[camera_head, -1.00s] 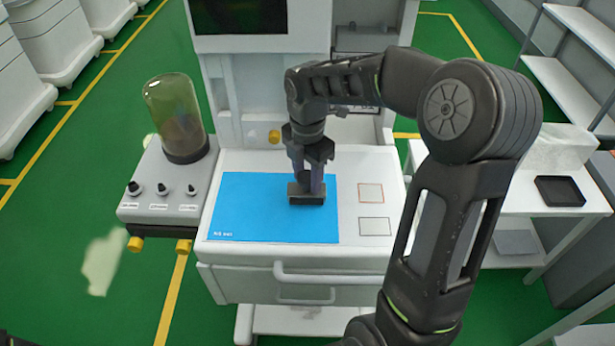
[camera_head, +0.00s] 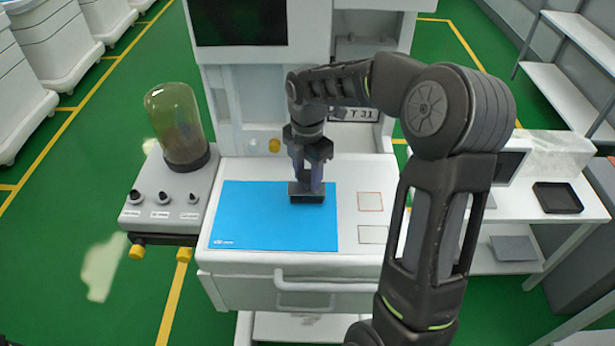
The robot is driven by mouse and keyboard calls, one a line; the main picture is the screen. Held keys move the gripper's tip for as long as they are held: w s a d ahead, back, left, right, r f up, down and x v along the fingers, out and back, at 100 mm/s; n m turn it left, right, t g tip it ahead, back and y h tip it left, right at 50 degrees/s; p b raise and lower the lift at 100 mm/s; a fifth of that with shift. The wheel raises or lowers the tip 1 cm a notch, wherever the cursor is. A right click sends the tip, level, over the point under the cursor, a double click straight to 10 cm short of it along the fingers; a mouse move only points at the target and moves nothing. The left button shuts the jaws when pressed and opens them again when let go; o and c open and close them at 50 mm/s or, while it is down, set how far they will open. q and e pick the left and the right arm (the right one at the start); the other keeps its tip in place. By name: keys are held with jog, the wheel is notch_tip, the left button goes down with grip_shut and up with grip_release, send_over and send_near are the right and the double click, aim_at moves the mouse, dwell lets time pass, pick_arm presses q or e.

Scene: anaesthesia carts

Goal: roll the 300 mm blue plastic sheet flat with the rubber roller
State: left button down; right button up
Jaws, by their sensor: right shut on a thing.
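The blue plastic sheet (camera_head: 262,226) lies on the white top of the cart, with small white print at its front left corner. It looks flat from here. My right gripper (camera_head: 307,182) points down over the sheet's right back part. It is shut on the dark rubber roller (camera_head: 307,198), which is at the sheet's surface. I cannot tell whether the roller presses on it. The roller covers a small part of the sheet. My left gripper does not show.
Two outlined squares, one red-edged (camera_head: 370,202) and one dark-edged (camera_head: 373,234), lie right of the sheet. A canister (camera_head: 177,125) on a knobbed unit stands left. A side table at right holds a black tray (camera_head: 558,198). The cart's front has a handle (camera_head: 306,285).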

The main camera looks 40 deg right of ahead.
jog(key=shift+w+d, duration=0.1)
jog(key=shift+d, duration=0.05)
dwell(0.3)
jog(key=shift+w+d+p, duration=0.5)
jog(key=shift+w+d, duration=0.1)
jog(key=shift+w, duration=0.2)
jog(key=shift+w+d+p, duration=0.6)
jog(key=shift+w+d, duration=0.05)
jog(key=shift+w, duration=0.25)
jog(key=shift+r, duration=0.1)
notch_tip(320, 180, up, 5)
jog(key=p, duration=0.3)
jog(key=shift+p, duration=0.4)
jog(key=shift+a, duration=0.1)
